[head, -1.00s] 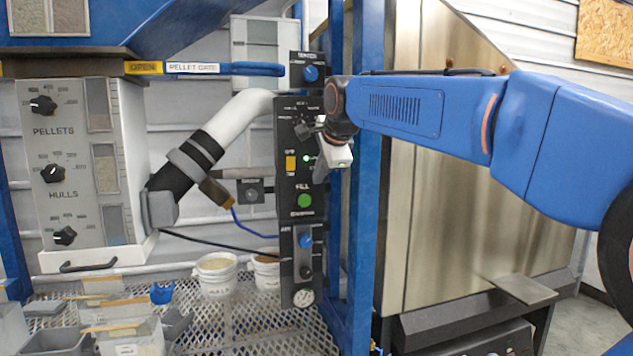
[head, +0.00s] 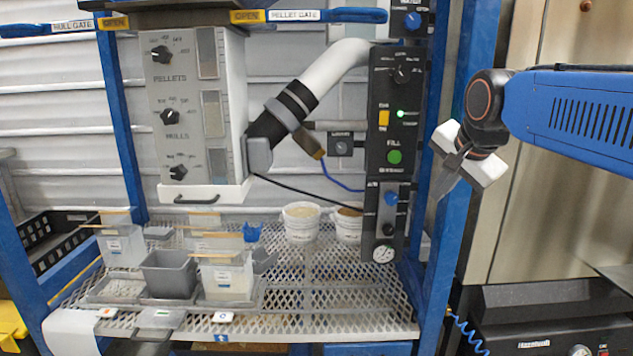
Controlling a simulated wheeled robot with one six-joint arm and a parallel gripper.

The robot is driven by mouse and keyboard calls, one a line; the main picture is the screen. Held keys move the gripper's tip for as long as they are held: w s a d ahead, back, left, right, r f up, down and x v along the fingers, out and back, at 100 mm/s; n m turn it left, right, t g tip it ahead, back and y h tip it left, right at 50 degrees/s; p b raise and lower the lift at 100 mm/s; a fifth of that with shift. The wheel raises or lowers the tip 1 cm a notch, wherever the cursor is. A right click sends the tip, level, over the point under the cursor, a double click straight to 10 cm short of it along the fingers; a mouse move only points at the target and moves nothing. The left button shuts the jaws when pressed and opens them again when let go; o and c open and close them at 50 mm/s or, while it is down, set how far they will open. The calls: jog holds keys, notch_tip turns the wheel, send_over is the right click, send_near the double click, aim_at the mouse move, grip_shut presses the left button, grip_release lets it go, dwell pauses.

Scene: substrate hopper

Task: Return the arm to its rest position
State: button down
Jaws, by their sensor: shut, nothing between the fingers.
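My gripper (head: 440,180) is at the right of the head view, at the end of my blue arm, which reaches in from the right edge. Its white body is tilted and its dark fingers point down and to the left. The fingers look close together with nothing held. It hangs in front of the blue frame post, right of the black control panel (head: 395,130), and appears apart from both.
The dispenser box with PELLETS and HULLS knobs (head: 190,110) stands left. A white tube (head: 335,65) slopes beside it. Grey bins (head: 170,272) and white buckets (head: 301,221) sit on the mesh shelf (head: 330,290). A steel cabinet (head: 520,210) stands behind my arm.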

jog(key=s+d+f+n+g, duration=0.2)
jog(key=s+f+n, duration=0.9)
jog(key=s+f, duration=1.2)
jog(key=shift+s+f+g, duration=0.35)
jog(key=shift+s+g, duration=0.05)
jog(key=shift+s, duration=0.05)
